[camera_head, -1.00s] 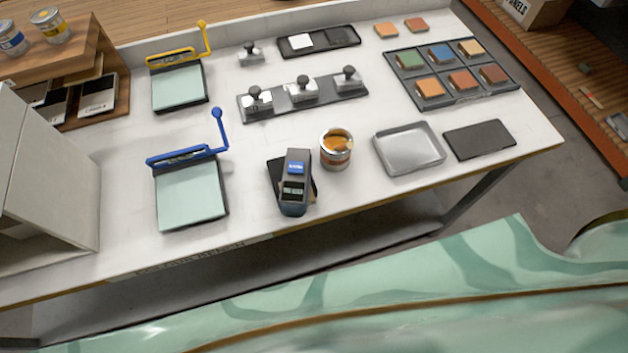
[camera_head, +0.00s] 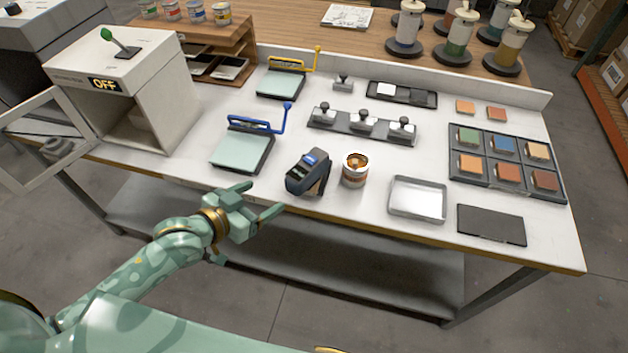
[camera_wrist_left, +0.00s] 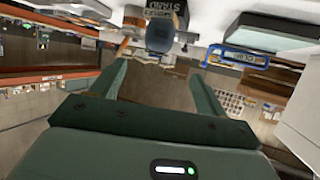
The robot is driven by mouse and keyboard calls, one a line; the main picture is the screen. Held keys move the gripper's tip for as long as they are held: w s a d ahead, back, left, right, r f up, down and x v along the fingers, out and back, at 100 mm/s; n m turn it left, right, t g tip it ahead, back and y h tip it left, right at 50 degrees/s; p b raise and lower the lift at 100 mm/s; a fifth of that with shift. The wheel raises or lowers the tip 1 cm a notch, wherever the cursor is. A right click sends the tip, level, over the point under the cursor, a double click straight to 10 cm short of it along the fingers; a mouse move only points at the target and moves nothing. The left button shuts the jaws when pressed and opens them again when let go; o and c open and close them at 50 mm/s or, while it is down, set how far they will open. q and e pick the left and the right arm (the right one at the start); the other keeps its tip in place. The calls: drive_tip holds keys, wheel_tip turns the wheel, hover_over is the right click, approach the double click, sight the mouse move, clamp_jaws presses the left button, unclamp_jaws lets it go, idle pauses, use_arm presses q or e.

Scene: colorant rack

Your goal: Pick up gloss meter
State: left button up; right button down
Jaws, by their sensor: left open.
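The gloss meter (camera_head: 308,172) is a dark grey handheld device with a blue label, standing on the white bench near its front edge. My left gripper (camera_head: 263,198) is open and empty, in front of the bench edge, to the left of the meter and apart from it. In the left wrist view a blue-grey rounded body, which looks like the meter (camera_wrist_left: 160,36), shows beyond the gap between the open fingers (camera_wrist_left: 158,72). My right gripper is not in view.
An open paint can (camera_head: 355,170) stands close to the right of the meter. A blue-handled plate device (camera_head: 243,150) lies to its left. A metal tray (camera_head: 417,200) and weights on a dark strip (camera_head: 362,127) are nearby. A white cabinet (camera_head: 125,90) stands at left.

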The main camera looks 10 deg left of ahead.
sight(287, 183)
use_arm(q)
drive_tip(key=x, duration=0.5)
drive_tip(key=shift+w+a+b, duration=0.1)
drive_tip(key=shift+b, duration=0.25)
drive_tip(key=x, duration=0.4)
drive_tip(key=shift+d+f+b, duration=0.1)
drive_tip(key=shift+d+b, duration=0.15)
drive_tip(key=shift+b, duration=0.15)
drive_tip(key=shift+w+d+f, duration=0.2)
drive_tip(key=shift+w+f, duration=0.05)
drive_tip(key=shift+w, duration=0.4)
drive_tip(key=b+x, duration=0.1)
drive_tip(key=x, duration=0.3)
drive_tip(key=shift+s+d, duration=0.15)
drive_tip(key=shift+w+d, duration=0.1)
drive_tip(key=shift+w, duration=0.2)
drive_tip(key=shift+s, duration=0.1)
drive_tip(key=shift+c, duration=0.9)
drive_tip(key=c, duration=1)
drive_tip(key=shift+c, duration=1.4)
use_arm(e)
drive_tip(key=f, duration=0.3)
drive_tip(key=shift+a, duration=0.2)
